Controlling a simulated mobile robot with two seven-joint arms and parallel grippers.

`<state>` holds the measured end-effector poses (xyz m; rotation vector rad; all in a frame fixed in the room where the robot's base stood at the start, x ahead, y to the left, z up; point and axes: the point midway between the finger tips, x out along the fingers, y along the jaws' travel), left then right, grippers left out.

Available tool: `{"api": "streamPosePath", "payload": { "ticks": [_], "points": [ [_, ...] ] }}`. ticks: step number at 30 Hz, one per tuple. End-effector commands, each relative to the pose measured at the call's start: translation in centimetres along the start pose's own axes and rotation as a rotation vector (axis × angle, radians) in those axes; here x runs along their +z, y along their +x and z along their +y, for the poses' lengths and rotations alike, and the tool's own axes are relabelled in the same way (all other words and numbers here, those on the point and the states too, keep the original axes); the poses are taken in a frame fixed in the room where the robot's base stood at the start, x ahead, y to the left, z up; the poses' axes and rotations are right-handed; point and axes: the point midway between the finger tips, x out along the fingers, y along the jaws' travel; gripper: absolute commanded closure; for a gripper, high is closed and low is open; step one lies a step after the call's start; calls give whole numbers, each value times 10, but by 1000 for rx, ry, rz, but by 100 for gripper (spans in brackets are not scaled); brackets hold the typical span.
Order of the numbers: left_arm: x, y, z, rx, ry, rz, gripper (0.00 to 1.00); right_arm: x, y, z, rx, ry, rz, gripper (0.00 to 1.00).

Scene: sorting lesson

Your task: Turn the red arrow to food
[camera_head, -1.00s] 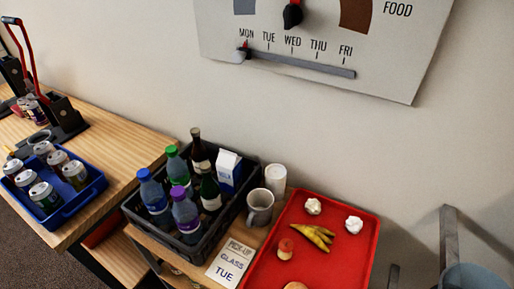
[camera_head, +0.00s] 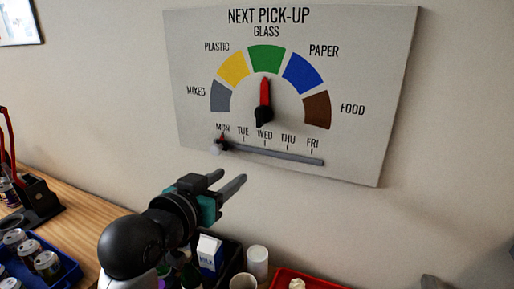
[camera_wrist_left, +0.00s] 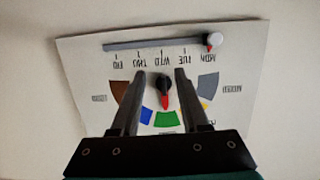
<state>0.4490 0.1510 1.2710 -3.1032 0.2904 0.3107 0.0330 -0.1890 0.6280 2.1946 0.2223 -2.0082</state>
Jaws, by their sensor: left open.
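The red arrow (camera_head: 265,92) is on the dial of the wall board (camera_head: 190,130) and points straight up at the green GLASS segment (camera_head: 266,60). Its black hub (camera_head: 263,117) is at its lower end. The brown FOOD segment (camera_head: 317,109) is at the dial's right. My left gripper (camera_head: 231,186) is open and empty, below and left of the dial, in front of the board. In the left wrist view the board appears upside down, and the arrow (camera_wrist_left: 166,101) shows between the two open fingers (camera_wrist_left: 157,75). My right gripper is not in view.
A day slider (camera_head: 270,152) with its knob at MON runs under the dial. Below stand a dark crate with a milk carton (camera_head: 209,252), white cups (camera_head: 257,262) and a red tray (camera_head: 305,281). A blue tray of cans (camera_head: 68,277) is at left.

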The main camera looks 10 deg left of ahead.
Motion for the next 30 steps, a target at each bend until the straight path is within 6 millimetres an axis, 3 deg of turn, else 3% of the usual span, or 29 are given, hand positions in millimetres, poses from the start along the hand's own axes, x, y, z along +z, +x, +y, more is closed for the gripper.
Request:
{"api": "streamPosePath", "payload": {
  "ticks": [1, 3, 7, 14, 30],
  "points": [
    [-26, -3, -1, 0, 2, 66, 55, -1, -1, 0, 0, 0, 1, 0],
    [-48, -7, -2, 4, 5, 127, 55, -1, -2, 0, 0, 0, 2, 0],
    [-71, -12, -2, 6, 9, 189, 55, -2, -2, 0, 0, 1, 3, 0],
    [-78, 3, -2, 7, 7, 201, 55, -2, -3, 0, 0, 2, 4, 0],
    [-94, 83, -1, 7, 8, 199, 55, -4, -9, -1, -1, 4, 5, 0]
  ]
}}
